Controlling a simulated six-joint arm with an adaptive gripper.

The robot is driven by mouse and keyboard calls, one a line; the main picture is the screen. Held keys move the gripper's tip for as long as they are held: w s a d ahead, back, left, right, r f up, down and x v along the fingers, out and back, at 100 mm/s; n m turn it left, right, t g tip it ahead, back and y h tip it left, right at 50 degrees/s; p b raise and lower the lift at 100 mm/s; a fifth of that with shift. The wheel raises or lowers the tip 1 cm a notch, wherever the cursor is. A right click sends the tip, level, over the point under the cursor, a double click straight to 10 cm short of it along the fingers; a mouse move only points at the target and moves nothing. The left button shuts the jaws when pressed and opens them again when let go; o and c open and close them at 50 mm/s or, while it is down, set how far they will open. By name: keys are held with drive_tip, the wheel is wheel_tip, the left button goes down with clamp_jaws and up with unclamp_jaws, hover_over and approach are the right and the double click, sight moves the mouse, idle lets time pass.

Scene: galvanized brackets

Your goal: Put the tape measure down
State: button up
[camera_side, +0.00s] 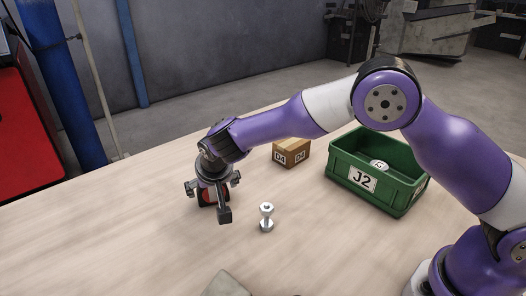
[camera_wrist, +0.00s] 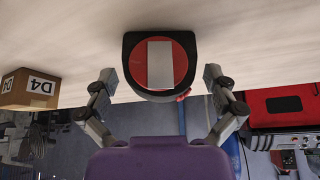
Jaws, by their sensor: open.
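The tape measure is black with a round red face and a pale rectangular label. In the wrist view the tape measure (camera_wrist: 160,62) stands against the wooden table top, centred between my fingers. My gripper (camera_wrist: 158,76) is open, with one finger on each side of it and a visible gap at both sides. In the side view my gripper (camera_side: 211,202) is low over the table's left part. Only a red and dark piece of the tape measure (camera_side: 206,197) shows there, the rest hidden behind a finger.
A silver bolt-like part (camera_side: 266,218) stands close to the right of my gripper. Behind are a cardboard box marked D4 (camera_side: 291,152) and a green bin marked J2 (camera_side: 408,207) with a pale round item (camera_side: 379,165) inside. A grey piece (camera_side: 226,286) lies at the front. The left table is clear.

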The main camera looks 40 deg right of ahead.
drive_tip(key=v, duration=1.1)
drive_tip(key=s+d+r, duration=0.4)
drive_tip(key=d+r, duration=0.1)
drive_tip(key=d, duration=0.2)
drive_tip(key=s+d+n+y, duration=0.1)
drive_tip(key=s+d, duration=0.3)
drive_tip(key=s, duration=0.4)
drive_tip(key=s+d+n+y, duration=0.1)
drive_tip(key=s+d, duration=0.3)
drive_tip(key=s, duration=0.4)
drive_tip(key=shift+s+d+r+n, duration=0.15)
drive_tip(key=shift+s+d+n, duration=0.2)
drive_tip(key=shift+n, duration=0.55)
